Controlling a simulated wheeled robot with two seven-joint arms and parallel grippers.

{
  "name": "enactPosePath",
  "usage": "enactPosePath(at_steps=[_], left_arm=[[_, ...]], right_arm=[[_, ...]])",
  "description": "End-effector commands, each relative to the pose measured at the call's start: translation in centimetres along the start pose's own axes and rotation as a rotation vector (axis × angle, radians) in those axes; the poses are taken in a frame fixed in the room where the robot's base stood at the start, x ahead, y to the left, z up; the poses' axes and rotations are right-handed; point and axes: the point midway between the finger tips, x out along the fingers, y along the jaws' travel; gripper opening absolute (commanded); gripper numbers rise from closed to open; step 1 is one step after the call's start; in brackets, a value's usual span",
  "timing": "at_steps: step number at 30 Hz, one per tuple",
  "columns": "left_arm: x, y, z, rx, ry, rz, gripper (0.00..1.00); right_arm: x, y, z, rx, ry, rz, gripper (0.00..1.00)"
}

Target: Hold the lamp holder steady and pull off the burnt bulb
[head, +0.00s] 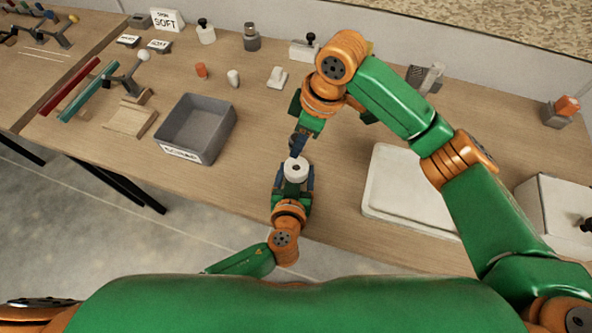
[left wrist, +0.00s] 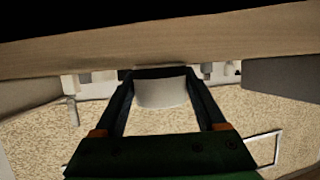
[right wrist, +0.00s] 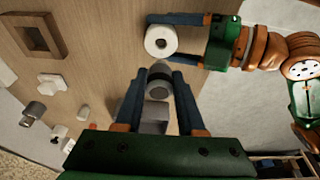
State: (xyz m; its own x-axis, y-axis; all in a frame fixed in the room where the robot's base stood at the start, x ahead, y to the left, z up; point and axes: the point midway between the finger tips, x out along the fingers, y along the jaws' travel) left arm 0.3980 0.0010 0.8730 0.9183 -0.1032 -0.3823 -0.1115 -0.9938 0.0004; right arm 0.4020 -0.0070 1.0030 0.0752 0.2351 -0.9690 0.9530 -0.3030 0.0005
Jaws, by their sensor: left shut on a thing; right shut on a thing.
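The white round lamp holder (head: 296,168) is upright near the front edge of the bench, with a dark hole in its top. My left gripper (head: 293,182) is shut around its sides; the left wrist view shows the white holder (left wrist: 162,93) between the fingers. My right gripper (head: 298,147) is shut just above and behind the holder. In the right wrist view its fingers grip the dark grey bulb (right wrist: 158,86). There the bulb appears beside the open top of the holder (right wrist: 160,41), apart from its hole. The fingers partly hide the bulb.
An empty grey bin (head: 196,128) with a front label stands to the left. A white tray (head: 408,190) lies to the right. Small orange (head: 201,70) and white (head: 233,78) pieces stand at the back. A wooden block (head: 130,118) sits farther left.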

Motion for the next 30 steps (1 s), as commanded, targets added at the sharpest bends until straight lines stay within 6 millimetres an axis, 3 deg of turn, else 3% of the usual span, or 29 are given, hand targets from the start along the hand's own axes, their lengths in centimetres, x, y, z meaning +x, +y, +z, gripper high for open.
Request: enactPosePath(at_steps=[1, 2, 4, 13, 24, 30], left_arm=[[0.0, 0.0, 0.1, 0.0, -0.002, 0.001, 0.05], [0.0, 0.0, 0.1, 0.0, -0.002, 0.001, 0.78], [0.0, 0.0, 0.1, 0.0, -0.002, 0.0, 0.97], [-0.6, 0.1, 0.1, -0.002, -0.001, 0.002, 1.0], [-9.9, 0.0, 0.2, -0.002, -0.006, 0.002, 1.0], [-11.9, 0.0, 0.0, 0.0, -0.002, 0.0, 1.0]], right_arm=[[0.0, 0.0, 0.0, 0.0, 0.0, 0.0, 0.0], [0.0, 0.0, 0.0, 0.0, 0.0, 0.0, 0.0], [0.0, 0.0, 0.0, 0.0, 0.0, 0.0, 0.0], [0.0, 0.0, 0.0, 0.0, 0.0, 0.0, 0.0], [0.1, 0.0, 0.0, 0.0, 0.0, 0.0, 0.0], [0.1, 0.0, 0.0, 0.0, 0.0, 0.0, 0.0]])
